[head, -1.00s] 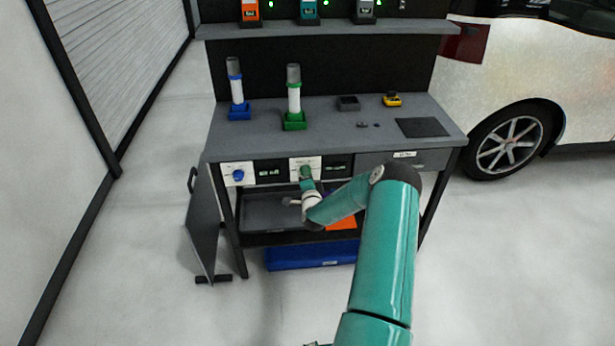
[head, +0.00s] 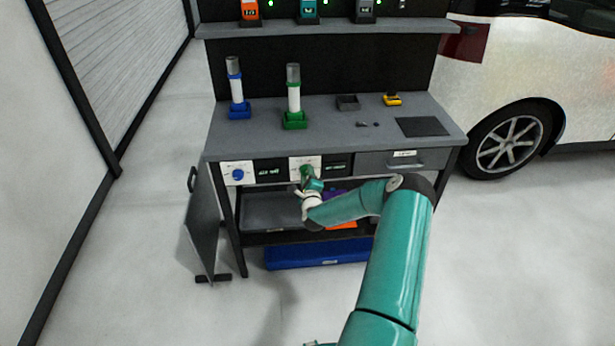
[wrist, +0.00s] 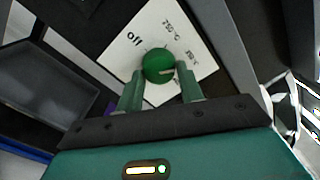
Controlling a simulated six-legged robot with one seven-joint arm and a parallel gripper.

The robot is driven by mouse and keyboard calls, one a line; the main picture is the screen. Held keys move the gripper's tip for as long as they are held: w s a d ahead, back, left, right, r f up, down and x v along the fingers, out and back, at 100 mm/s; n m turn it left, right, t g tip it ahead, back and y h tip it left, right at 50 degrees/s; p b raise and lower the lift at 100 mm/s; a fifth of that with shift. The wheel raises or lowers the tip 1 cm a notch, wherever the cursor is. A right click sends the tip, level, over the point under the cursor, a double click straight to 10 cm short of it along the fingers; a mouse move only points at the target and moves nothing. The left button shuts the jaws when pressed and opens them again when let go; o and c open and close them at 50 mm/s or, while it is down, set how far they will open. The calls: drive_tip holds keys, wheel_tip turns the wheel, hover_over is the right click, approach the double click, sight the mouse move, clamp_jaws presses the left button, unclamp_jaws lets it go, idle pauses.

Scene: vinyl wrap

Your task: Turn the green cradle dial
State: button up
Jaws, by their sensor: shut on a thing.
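The green cradle dial (wrist: 158,65) is a round knob on a white plate (wrist: 197,58) marked "off" and with temperature figures. In the wrist view its pale pointer line points right, towards the right-hand temperature mark. My gripper (wrist: 160,82) has one finger on either side of the dial and is shut on it. In the head view my gripper (head: 307,181) reaches the white plate (head: 296,161) under the bench top and hides most of the dial. The green cradle (head: 295,121) holds a grey-and-white cylinder upright on the bench.
A blue dial (head: 238,174) with a display reading "off" is to the left. The dark display (head: 336,166) beside the green dial is too small to read. A cabinet door (head: 202,222) hangs open at the left. A drawer (head: 404,161) is at the right.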

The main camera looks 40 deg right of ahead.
idle(0.3)
drive_tip(key=o, duration=1)
drive_tip(key=shift+s+a, duration=0.1)
drive_tip(key=v, duration=1.3)
drive_tip(key=shift+s+a, duration=0.25)
